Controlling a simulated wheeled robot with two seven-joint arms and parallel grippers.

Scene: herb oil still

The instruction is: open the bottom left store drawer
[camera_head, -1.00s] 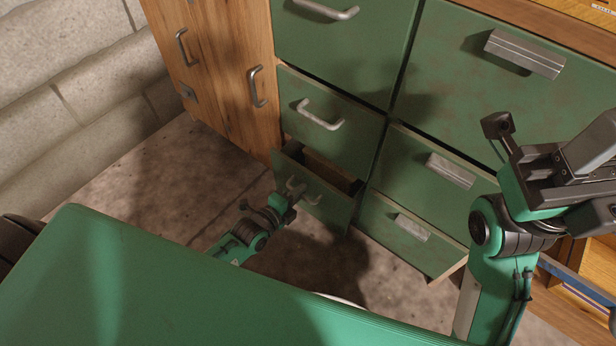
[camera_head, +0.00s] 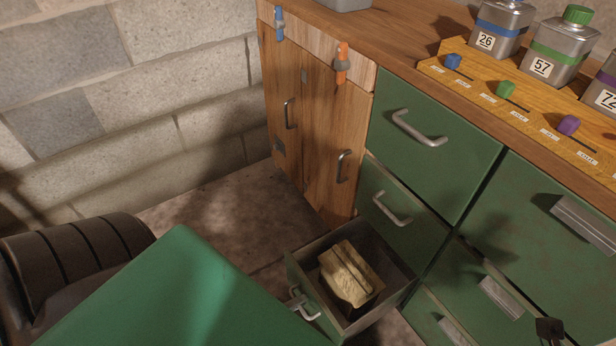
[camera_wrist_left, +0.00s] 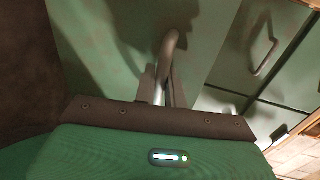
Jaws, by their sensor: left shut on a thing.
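The bottom left store drawer (camera_head: 340,320) is pulled well out of the green cabinet in the head view. A tan, block-like bundle (camera_head: 350,273) lies inside it. My left gripper (camera_wrist_left: 162,88) is shut on the drawer's metal handle (camera_wrist_left: 171,45) in the left wrist view.
Closed green drawers (camera_head: 430,150) stand above and to the right. A wooden cupboard (camera_head: 310,130) stands left of them. The worktop carries numbered metal bottles (camera_head: 560,50) and a yellow rack (camera_head: 520,100) with coloured knobs. Bare floor (camera_head: 215,222) lies left of the open drawer.

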